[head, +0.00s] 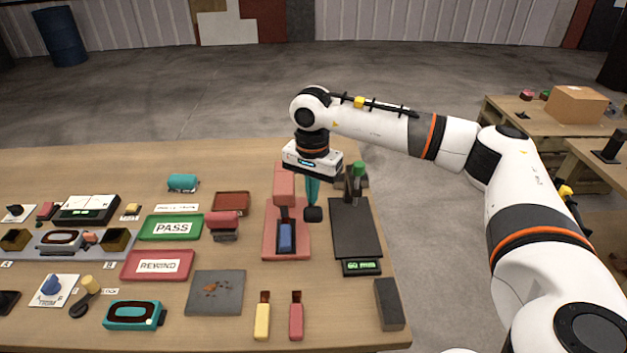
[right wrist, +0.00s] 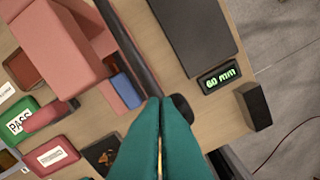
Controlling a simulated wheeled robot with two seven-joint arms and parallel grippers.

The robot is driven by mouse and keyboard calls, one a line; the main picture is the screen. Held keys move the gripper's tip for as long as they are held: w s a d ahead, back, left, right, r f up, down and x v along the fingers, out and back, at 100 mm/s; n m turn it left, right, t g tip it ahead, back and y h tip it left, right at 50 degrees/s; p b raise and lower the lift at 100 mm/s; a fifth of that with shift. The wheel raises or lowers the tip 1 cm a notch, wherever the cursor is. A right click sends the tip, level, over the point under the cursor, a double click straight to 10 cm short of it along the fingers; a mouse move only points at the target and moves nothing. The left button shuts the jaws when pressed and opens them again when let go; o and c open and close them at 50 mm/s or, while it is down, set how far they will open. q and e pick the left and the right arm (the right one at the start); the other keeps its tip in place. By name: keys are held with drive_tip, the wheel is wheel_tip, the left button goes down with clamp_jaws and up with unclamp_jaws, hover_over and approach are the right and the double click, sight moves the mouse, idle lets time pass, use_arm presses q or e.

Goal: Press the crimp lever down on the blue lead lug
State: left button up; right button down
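The crimp press has a pink-red base (head: 272,246), a pink block (head: 284,186) at its back and a dark lever ending in a black knob (head: 313,214). The blue lead lug (head: 286,236) lies on the base; it also shows in the right wrist view (right wrist: 126,91). My right gripper (head: 312,204) points down at the lever's knob end, right of the lug. Its teal fingers are together and hold nothing visible. In the right wrist view the fingertips (right wrist: 164,101) overlap the lever (right wrist: 135,62) beside the knob (right wrist: 182,108); I cannot tell whether they touch. My left gripper is out of view.
A dark plate with a green-lit "60 mm" display (head: 361,267) and a green-topped post (head: 357,170) stand right of the press. A black block (head: 388,303) is at the front right edge. A yellow lead (head: 262,319) and a red lead (head: 296,319) lie in front. PASS (head: 150,228) and REWIND (head: 137,265) trays are left.

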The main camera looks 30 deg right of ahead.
drive_tip(key=shift+w+d+r+p, duration=0.1)
drive_tip(key=shift+r+p, duration=1.15)
drive_tip(key=shift+r, duration=0.3)
wheel_tip(320, 180, up, 8)
drive_tip(key=p, duration=0.4)
drive_tip(key=shift+p, duration=0.3)
drive_tip(key=shift+f, duration=0.2)
